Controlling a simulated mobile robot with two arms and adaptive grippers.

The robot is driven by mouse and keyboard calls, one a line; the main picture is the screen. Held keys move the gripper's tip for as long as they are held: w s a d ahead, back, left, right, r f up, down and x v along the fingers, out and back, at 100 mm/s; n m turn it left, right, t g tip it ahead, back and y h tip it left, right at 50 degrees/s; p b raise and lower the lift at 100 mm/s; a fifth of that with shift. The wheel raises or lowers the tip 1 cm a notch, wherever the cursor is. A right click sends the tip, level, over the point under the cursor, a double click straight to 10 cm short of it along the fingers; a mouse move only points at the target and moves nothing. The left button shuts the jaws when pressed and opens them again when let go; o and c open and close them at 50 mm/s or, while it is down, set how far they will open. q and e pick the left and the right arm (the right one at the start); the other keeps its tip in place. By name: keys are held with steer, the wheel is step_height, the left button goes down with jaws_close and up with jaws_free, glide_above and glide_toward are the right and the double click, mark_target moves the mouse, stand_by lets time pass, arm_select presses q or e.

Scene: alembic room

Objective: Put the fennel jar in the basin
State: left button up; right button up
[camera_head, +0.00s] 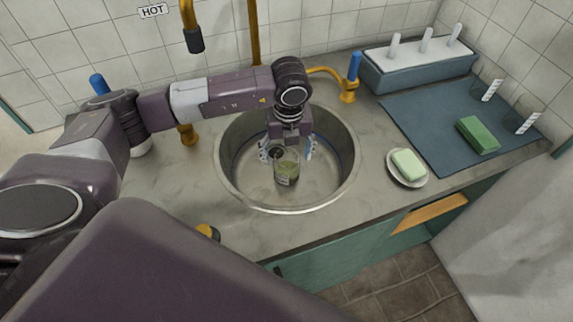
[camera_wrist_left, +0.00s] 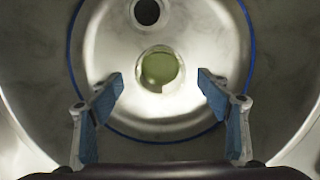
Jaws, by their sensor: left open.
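The fennel jar (camera_head: 286,170), clear with green contents, is inside the round steel basin (camera_head: 340,188). In the left wrist view the jar (camera_wrist_left: 159,69) shows from above as a green disc on the basin floor (camera_wrist_left: 205,40). My left gripper (camera_head: 287,153) reaches down into the basin from above, right over the jar. In the left wrist view its blue-padded fingers (camera_wrist_left: 160,95) are spread wide, with clear gaps to the jar on both sides. No contact with the jar shows. My right gripper is not in view.
A soap dish (camera_head: 408,180) with pale green soap stands right of the basin. A blue mat (camera_head: 440,115) holds a green sponge (camera_head: 477,135) and two glasses. A blue-grey rack (camera_head: 418,66) stands behind it. Brass taps (camera_head: 348,92) rise behind the basin. The counter left of the basin is mostly clear.

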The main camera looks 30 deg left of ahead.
arm_select(q)
steer(key=shift+s+d+r, duration=0.1)
steer(key=shift+r, duration=1.1)
steer(key=shift+s+d+r, duration=0.1)
steer(key=shift+r, duration=1.1)
